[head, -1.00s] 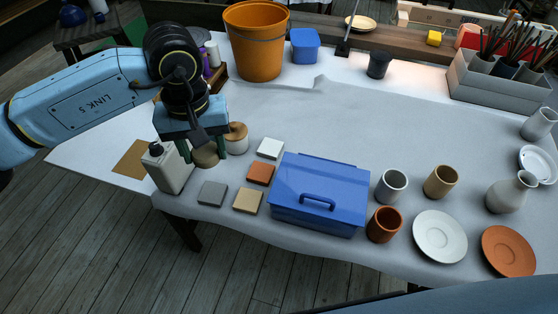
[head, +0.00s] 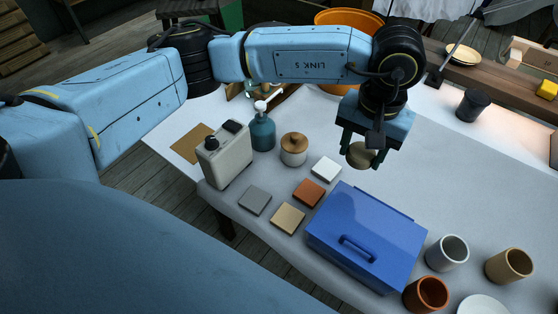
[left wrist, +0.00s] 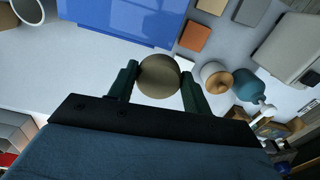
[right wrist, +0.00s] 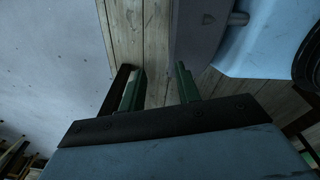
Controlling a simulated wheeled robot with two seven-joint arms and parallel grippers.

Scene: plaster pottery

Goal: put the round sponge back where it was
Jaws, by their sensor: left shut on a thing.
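The round sponge (head: 361,157) is a tan disc between the fingers of my left gripper (head: 360,148). It also shows in the left wrist view (left wrist: 158,77), with a green finger on either side. The left gripper is shut on it and appears to hold it above the white table, behind the blue box (head: 368,232). My right gripper (right wrist: 158,88) is in the right wrist view only. Its fingers are apart, with nothing between them, over the plank floor beside a pale surface.
A wooden-lidded jar (head: 294,149), a teal bottle (head: 262,133) and a grey-white canister (head: 224,157) stand left of the gripper. Several flat square tiles (head: 288,218) lie in front. Cups (head: 447,252) stand right of the box.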

